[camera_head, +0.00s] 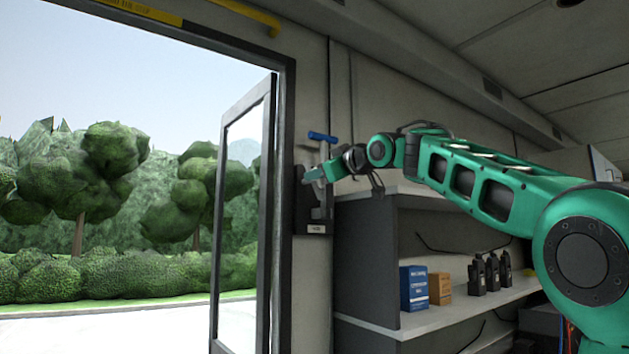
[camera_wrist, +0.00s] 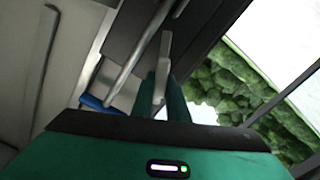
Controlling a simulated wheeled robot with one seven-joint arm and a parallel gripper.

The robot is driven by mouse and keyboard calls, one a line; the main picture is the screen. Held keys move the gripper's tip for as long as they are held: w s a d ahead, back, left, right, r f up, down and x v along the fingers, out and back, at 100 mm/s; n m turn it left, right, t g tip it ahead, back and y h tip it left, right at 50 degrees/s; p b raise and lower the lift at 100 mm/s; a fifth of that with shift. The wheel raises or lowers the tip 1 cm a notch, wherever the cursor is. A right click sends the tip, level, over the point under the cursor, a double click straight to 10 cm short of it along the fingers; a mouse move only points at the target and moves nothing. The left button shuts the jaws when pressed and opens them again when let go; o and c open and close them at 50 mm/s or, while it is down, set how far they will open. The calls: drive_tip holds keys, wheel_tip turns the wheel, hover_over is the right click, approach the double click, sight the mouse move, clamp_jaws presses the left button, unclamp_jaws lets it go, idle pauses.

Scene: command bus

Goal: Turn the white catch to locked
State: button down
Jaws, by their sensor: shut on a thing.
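The white catch (camera_wrist: 166,48) shows in the wrist view as a pale, narrow bar against a dark plate. My gripper (camera_wrist: 163,88) is shut on it, with one green finger on each side of its near part. In the head view, my gripper (camera_head: 314,174) is at the dark wall plate (camera_head: 316,213) beside the door frame. The gripper hides most of the catch there. A small label sits low on the plate, too small to read.
A blue-handled metal tool (camera_head: 322,137) is just above my gripper; its blue end also shows in the wrist view (camera_wrist: 98,104). A glazed door (camera_head: 268,215) stands open at left. Shelves (camera_head: 440,318) with boxes and radios stand below my arm.

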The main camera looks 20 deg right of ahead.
drive_tip(key=n, duration=0.6)
drive_tip(key=shift+s+a+f, duration=0.1)
drive_tip(key=shift+a+f, duration=0.2)
drive_tip(key=shift+f, duration=0.1)
drive_tip(key=n, duration=0.4)
drive_tip(key=f+n, duration=0.1)
drive_tip(key=n, duration=0.1)
drive_tip(key=shift+a+n, duration=0.1)
drive_tip(key=shift+n, duration=0.2)
drive_tip(key=c, duration=1.8)
unclamp_jaws()
drive_tip(key=shift+o, duration=0.2)
drive_tip(key=shift+r, duration=0.15)
drive_tip(key=v, duration=1)
drive_tip(key=shift+s, duration=0.35)
